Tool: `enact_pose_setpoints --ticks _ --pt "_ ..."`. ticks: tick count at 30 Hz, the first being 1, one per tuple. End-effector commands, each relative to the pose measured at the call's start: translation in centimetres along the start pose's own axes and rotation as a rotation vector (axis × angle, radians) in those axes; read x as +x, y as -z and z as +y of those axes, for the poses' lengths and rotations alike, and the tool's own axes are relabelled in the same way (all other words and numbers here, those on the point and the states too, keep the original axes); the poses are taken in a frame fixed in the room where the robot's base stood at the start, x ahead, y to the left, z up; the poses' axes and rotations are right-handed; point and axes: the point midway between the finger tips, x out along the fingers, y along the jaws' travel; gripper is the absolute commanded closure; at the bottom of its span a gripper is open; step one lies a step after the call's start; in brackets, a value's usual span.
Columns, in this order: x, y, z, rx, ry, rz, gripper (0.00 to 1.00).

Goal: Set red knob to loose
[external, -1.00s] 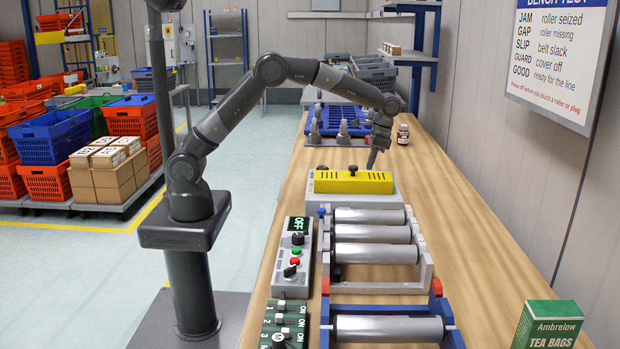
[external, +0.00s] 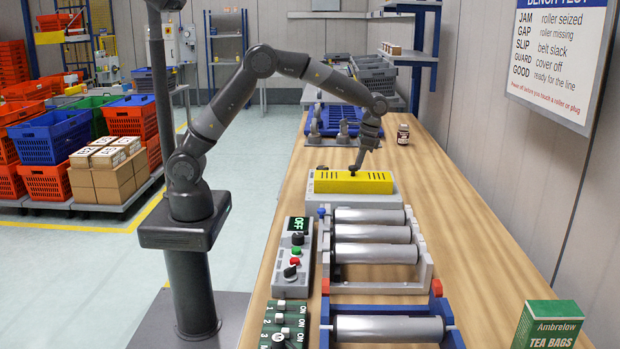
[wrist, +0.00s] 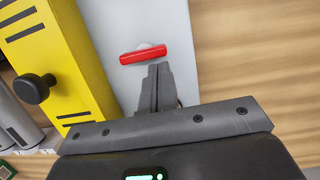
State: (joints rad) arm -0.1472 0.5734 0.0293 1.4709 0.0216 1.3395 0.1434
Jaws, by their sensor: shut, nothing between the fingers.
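The red knob (wrist: 143,54) is a short red bar on a white mount, on the light grey top of a unit in the wrist view. It lies nearly crosswise in that view; no markings around it are readable. My gripper (wrist: 157,70) is shut and empty, its fingertips just below the red knob in that view; I cannot tell whether they touch it. In the external view my gripper (external: 355,170) is low behind the yellow cover (external: 338,185), which also shows in the wrist view (wrist: 60,45). The red knob cannot be made out in the external view.
A black knob (wrist: 34,88) stands on the yellow cover, close to the gripper. A roller frame (external: 425,265) is in front, and a control box (external: 293,285) reading OFF is at left. A brown jar (external: 403,134) stands behind. The bench's right side is mostly clear.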

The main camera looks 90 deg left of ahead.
Motion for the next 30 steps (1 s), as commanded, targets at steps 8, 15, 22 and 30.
enact_pose_setpoints --ticks 8,15,22,30 --pt "0.02 -0.07 -0.13 -0.047 -0.012 0.0 1.0" --pt "0.03 -0.13 -0.24 -0.086 -0.022 0.0 1.0" --pt "0.05 -0.22 -0.39 -0.132 -0.033 0.0 1.0" --pt "0.08 -0.33 -0.53 -0.194 -0.049 0.0 1.0"
